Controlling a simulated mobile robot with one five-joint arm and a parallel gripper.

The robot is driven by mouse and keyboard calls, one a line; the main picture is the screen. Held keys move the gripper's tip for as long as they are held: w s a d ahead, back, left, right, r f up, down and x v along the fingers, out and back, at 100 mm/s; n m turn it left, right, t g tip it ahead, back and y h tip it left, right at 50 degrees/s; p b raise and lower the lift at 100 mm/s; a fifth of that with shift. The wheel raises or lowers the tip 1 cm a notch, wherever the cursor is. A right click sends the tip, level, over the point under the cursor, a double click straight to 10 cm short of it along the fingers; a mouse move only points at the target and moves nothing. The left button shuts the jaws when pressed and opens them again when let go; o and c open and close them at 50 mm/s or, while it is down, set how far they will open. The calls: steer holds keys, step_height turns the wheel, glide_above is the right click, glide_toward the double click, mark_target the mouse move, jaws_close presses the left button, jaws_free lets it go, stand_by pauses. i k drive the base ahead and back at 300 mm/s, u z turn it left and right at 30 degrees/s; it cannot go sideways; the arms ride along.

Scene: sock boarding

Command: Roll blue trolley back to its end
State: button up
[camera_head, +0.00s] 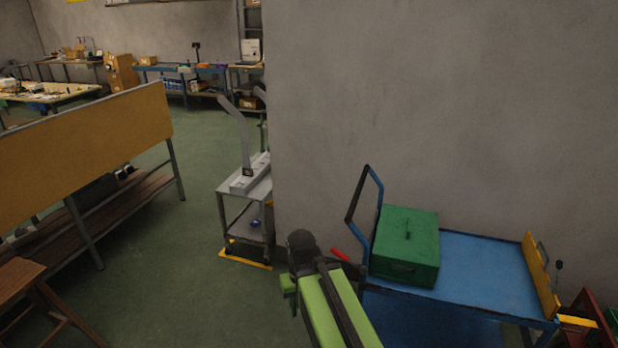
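The blue trolley (478,268) stands at the lower right, close along the grey wall. It has a flat blue deck and an upright blue push handle (375,188) with a dark grip at its left end. A green lidded box (408,240) sits on the left part of the deck. My green and dark arm is in front of the trolley's left end and hides part of it. I cannot make out my gripper or its fingers. A short red bar (340,254) shows just behind my arm, left of the box; what it belongs to is unclear.
A yellow upright panel (539,273) stands at the deck's right end, with red and yellow parts beyond. A grey cart (247,208) stands by the wall corner on a yellow floor mark. A yellow-panelled bench (85,150) is at left. Green floor between is clear.

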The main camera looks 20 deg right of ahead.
mark_target(482, 281)
steer(key=u, duration=0.6)
steer(key=i, duration=1.15)
steer(key=u, duration=0.4)
steer(key=k, duration=0.65)
steer(key=z, duration=0.65)
steer(key=k, duration=0.05)
steer(key=u, duration=0.85)
steer(key=i, duration=0.7)
steer(key=z, duration=0.05)
